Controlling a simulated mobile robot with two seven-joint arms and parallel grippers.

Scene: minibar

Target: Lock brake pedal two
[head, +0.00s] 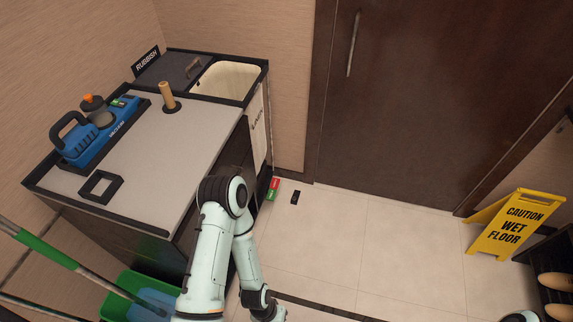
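A small red and green pedal (273,188) shows low at the right side of the housekeeping cart (140,140), near the floor. The red part is above the green part. A small black piece (295,197) is just right of it, at floor level. I cannot tell whether it is a pedal, nor which pedal is number two. My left arm rises in front of the cart, bends at the elbow and comes down to the bottom edge.
The cart top carries a blue machine (100,133), a wooden peg (167,97) and a black square frame (101,186). A green bucket (117,297) stands at bottom left. A yellow wet-floor sign (515,222) stands at right. The tiled floor between is clear.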

